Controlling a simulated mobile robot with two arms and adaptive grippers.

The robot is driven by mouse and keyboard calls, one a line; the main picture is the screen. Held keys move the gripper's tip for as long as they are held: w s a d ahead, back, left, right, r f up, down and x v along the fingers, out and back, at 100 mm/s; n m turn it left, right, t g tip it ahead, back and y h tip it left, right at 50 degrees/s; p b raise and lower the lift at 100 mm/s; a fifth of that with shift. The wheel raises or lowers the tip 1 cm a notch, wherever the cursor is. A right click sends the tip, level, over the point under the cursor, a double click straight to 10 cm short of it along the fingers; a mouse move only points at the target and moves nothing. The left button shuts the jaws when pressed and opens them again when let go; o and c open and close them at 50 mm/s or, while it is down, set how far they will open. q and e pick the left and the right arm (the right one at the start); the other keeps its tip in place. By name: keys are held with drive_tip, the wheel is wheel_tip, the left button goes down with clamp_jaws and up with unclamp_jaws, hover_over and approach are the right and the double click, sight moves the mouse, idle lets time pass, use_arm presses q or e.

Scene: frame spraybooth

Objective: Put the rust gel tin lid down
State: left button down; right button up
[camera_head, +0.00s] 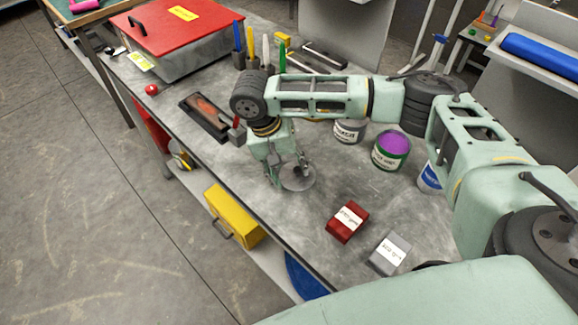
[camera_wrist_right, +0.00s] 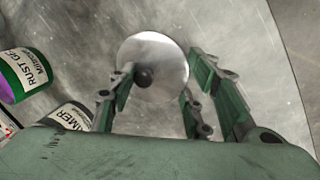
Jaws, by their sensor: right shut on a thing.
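The rust gel tin lid (camera_head: 300,183) is a round grey metal disc with a dark knob. It also shows in the right wrist view (camera_wrist_right: 162,55), where its knob is close to the left-hand finger. My right gripper (camera_head: 288,172) is shut on the lid over the table. It also shows in the wrist view (camera_wrist_right: 158,72). I cannot tell whether the lid touches the table. The rust gel tin (camera_head: 391,152), green and purple with a white label, stands to the right of the lid, and also shows in the wrist view (camera_wrist_right: 24,72). My left gripper is out of view.
A primer tin (camera_head: 349,131) stands beside the rust gel tin. A red box (camera_head: 347,222) and a grey box (camera_head: 388,254) lie nearer the table's front edge. A black tray (camera_head: 205,118) and a red-lidded bin (camera_head: 185,27) are to the left. Bare table surrounds the lid.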

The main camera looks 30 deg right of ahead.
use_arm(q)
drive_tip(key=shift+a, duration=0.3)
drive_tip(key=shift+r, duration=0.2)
use_arm(e)
drive_tip(key=shift+f, duration=0.2)
drive_tip(key=shift+f+p, duration=0.35)
drive_tip(key=o, duration=1)
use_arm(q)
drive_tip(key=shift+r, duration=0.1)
use_arm(e)
drive_tip(key=shift+r+b, duration=0.4)
drive_tip(key=shift+b, duration=0.1)
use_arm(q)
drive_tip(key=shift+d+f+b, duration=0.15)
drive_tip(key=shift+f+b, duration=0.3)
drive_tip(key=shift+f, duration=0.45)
use_arm(e)
drive_tip(key=v, duration=1.2)
drive_tip(key=shift+r, duration=0.25)
drive_tip(key=shift+f, duration=0.1)
